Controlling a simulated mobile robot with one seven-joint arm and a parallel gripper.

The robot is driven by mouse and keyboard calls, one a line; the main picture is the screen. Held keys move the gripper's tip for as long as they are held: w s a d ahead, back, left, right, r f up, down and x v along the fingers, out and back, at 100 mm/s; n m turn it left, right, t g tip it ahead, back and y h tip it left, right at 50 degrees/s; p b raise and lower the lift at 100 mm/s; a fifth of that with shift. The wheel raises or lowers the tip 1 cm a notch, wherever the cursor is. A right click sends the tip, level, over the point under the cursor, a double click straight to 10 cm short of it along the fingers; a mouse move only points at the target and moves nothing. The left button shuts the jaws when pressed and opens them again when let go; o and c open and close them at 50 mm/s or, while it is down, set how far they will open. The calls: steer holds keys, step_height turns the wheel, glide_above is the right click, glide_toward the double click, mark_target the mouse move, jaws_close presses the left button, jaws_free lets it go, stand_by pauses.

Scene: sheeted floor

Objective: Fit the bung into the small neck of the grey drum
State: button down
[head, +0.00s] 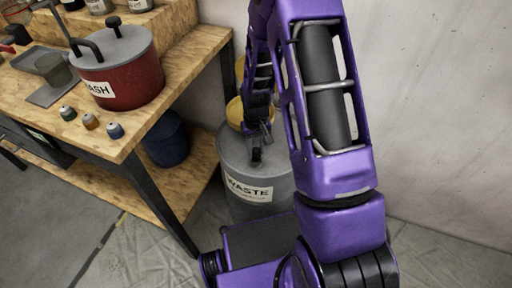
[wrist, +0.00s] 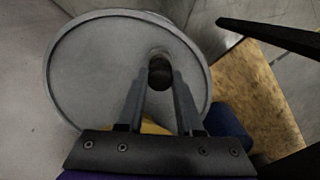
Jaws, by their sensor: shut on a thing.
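The grey drum (head: 232,165), labelled WASTE, stands on the floor right of the workbench. Its round lid (wrist: 95,75) fills much of the wrist view. My gripper (head: 256,143) reaches down over the lid, its fingers pointing at the drum top. In the wrist view the fingertips (wrist: 160,78) are closed around a dark round piece, the bung (wrist: 160,71), close to the lid near its edge. The small neck is hidden under the bung and fingers. I cannot tell whether the bung is in the neck or just above it.
The wooden workbench (head: 140,112) stands left of the drum, with a red pot (head: 130,75) and several small coloured items near its edge. A blue bin (head: 168,140) is on its lower shelf. A yellow object (head: 236,110) is behind the drum. A wall (head: 430,110) rises at right.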

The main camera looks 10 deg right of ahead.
steer(key=shift+f, duration=0.95)
steer(key=shift+c, duration=2.4)
jaws_free()
steer(key=shift+r, duration=0.1)
step_height(320, 180, up, 17)
steer(key=p, duration=0.3)
steer(key=shift+r, duration=0.15)
